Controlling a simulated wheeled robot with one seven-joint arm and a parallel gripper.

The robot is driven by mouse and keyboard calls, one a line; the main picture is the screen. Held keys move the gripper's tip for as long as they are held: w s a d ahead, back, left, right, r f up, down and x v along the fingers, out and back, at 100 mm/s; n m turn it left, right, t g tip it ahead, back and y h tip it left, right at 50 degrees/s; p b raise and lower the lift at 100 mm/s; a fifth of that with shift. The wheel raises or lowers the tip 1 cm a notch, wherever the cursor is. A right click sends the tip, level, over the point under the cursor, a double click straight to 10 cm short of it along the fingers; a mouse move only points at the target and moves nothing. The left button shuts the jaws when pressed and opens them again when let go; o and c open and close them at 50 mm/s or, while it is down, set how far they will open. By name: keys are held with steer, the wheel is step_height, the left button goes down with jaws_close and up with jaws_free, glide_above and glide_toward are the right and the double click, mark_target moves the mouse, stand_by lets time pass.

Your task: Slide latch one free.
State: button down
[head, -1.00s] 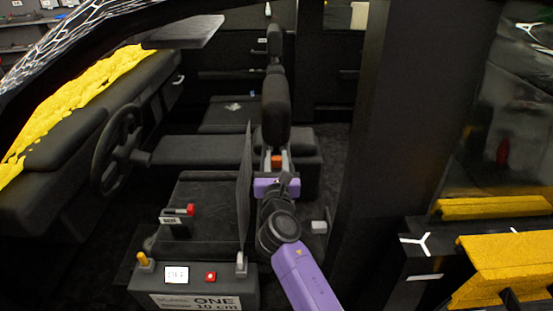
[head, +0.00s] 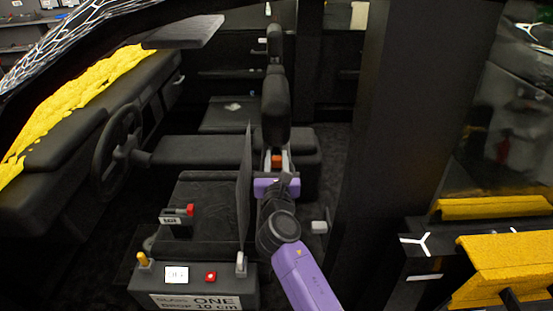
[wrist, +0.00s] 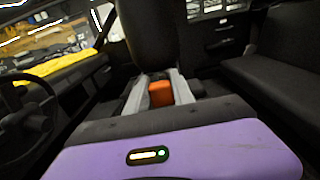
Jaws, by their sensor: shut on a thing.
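My gripper (head: 276,158) reaches into the car beside the front seat, with its purple body (head: 277,187) below the seat's dark headrest. Its two grey fingers are shut on a small orange block (wrist: 161,94), one finger on each side. The block also shows between the fingers in the head view (head: 277,162). I cannot read a label on it, and the headrest and fingers hide what lies behind it. In the foreground a dark control box (head: 195,289) carries a label with "ONE" and "10 cm".
The box bears a small screen (head: 177,275), a red button (head: 211,277), a yellow knob (head: 143,259) and a grey lever (head: 240,263). A thin dark upright panel (head: 244,195) stands left of my arm. The door pillar (head: 385,150) is to the right. The steering wheel (head: 119,150) is far left.

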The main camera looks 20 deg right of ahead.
steer(key=shift+p+v, duration=0.7)
steer(key=shift+v, duration=0.15)
steer(key=shift+f, duration=0.1)
steer(key=c, duration=1.1)
jaws_free()
steer(key=shift+v, duration=4)
